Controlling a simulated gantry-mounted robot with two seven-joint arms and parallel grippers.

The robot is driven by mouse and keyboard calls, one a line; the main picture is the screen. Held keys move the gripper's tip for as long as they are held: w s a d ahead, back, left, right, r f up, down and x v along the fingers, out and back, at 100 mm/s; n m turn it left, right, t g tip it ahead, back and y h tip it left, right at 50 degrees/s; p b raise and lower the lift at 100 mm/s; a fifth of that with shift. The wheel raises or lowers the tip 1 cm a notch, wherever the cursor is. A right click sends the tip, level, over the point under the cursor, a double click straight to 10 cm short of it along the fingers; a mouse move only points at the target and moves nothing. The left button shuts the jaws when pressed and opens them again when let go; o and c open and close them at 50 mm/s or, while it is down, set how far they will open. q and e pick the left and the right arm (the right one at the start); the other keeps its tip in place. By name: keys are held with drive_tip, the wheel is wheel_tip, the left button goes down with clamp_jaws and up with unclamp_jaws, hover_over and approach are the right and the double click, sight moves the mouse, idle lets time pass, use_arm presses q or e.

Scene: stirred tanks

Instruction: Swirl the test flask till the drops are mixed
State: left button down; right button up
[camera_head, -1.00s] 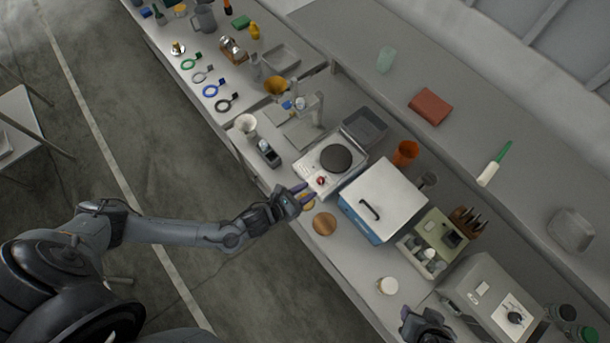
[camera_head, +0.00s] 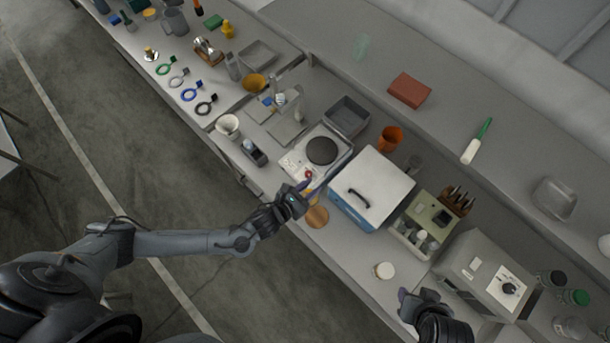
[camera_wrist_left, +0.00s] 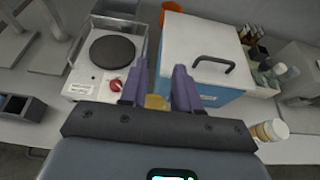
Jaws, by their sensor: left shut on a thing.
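My left gripper (camera_head: 305,190) is in front of the hotplate, near the bench's front edge. In the left wrist view its two purple fingers (camera_wrist_left: 160,82) stand a short way apart, shut on a small amber thing (camera_wrist_left: 157,102). I take this to be the test flask; the fingers and palm hide most of it, and its outline and any drops cannot be made out.
The hotplate (camera_head: 322,151) has a dark round top and red knob. To its right are a blue box with a white lid (camera_head: 372,187), an orange cup (camera_head: 390,138) and a green-grey rack (camera_head: 426,222). A white-capped jar (camera_head: 384,270) stands near the front edge.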

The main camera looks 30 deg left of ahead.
use_arm(q)
drive_tip(key=shift+w, duration=0.85)
drive_tip(key=shift+w+a, duration=0.5)
drive_tip(key=shift+w, duration=0.05)
drive_tip(key=shift+s+a, duration=1.75)
drive_tip(key=shift+a, duration=0.55)
drive_tip(key=d, duration=0.2)
drive_tip(key=s+d, duration=0.1)
drive_tip(key=d, duration=0.1)
drive_tip(key=shift+s+d, duration=0.1)
drive_tip(key=shift+d, duration=0.05)
drive_tip(key=shift+w+d, duration=0.65)
drive_tip(key=shift+w, duration=1.1)
